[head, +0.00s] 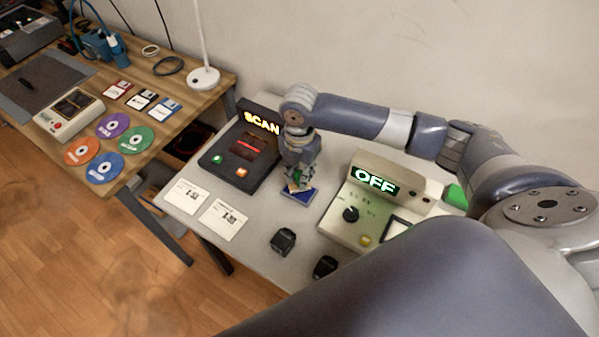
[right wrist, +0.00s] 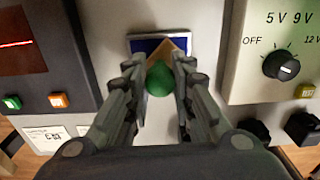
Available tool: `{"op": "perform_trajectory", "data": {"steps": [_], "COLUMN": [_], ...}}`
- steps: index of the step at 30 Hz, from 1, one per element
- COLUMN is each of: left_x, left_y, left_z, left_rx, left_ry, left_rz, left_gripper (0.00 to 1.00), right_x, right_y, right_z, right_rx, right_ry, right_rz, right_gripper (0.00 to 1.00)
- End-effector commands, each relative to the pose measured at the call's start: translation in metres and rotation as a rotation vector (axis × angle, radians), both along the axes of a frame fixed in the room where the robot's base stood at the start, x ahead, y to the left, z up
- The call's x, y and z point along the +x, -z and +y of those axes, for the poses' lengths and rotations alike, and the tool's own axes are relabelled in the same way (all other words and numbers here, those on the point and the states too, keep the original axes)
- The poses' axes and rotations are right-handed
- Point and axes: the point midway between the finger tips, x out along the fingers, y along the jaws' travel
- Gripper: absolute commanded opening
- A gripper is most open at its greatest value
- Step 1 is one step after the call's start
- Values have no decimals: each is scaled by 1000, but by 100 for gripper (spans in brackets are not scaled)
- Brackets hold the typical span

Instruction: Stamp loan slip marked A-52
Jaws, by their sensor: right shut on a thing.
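My right gripper (head: 295,184) points down and is shut on a stamp with a round green knob (right wrist: 160,78) and a wooden base (right wrist: 174,46). The stamp is at the blue ink pad (head: 305,197), which also shows in the right wrist view (right wrist: 143,45); I cannot tell whether it touches the pad. Two white slips, one on the left (head: 187,196) and one on the right (head: 224,219), lie flat at the table's front left. Their printed marks are too small to read surely. My left gripper is not in view.
A dark scanner (head: 240,158) with a lit SCAN sign stands left of the pad. A beige power unit (head: 340,214) reading OFF stands to the right. Two black blocks (head: 283,241) (head: 324,266) are in front. A wooden desk (head: 215,92) with discs and floppies is further left.

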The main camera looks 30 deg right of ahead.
Motion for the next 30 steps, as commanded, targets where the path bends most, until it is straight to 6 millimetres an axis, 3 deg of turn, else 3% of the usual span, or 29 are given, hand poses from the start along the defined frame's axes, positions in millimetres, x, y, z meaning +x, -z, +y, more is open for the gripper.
{"op": "perform_trajectory", "data": {"steps": [30], "left_x": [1], "left_y": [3], "left_z": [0], "left_rx": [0], "left_ry": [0], "left_rz": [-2], "left_gripper": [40], "right_x": [0], "right_y": [10], "right_z": [0], "right_rx": [1], "right_ry": [0], "right_rz": [-1], "right_gripper": [7]}}
